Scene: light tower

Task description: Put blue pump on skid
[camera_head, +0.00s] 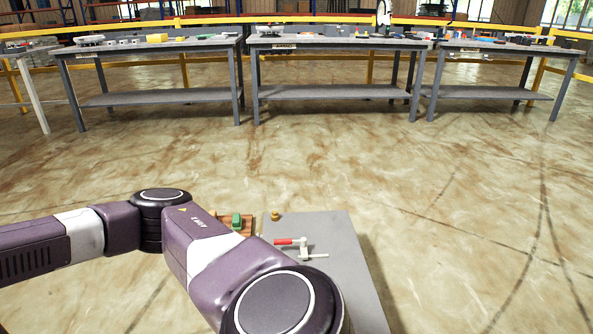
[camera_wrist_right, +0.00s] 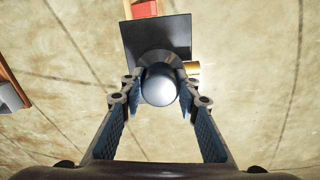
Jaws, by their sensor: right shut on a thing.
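In the right wrist view my right gripper (camera_wrist_right: 158,92) is shut on a rounded grey-blue body, which I take to be the blue pump (camera_wrist_right: 159,85). A dark square plate (camera_wrist_right: 156,38) shows just beyond the pump, and a brass cylinder (camera_wrist_right: 194,69) juts out at its right side; whether these belong to it I cannot tell. In the head view a brown wooden base with a green block (camera_head: 237,221) on it, possibly the skid, lies partly hidden behind my left arm. My left gripper is out of view.
A grey table (camera_head: 340,235) stands below me, holding a red-and-white part (camera_head: 298,246) and a small brass piece (camera_head: 275,215). In the wrist view a red block (camera_wrist_right: 145,9) shows at the top. Long workbenches (camera_head: 335,92) stand far back, with open floor between.

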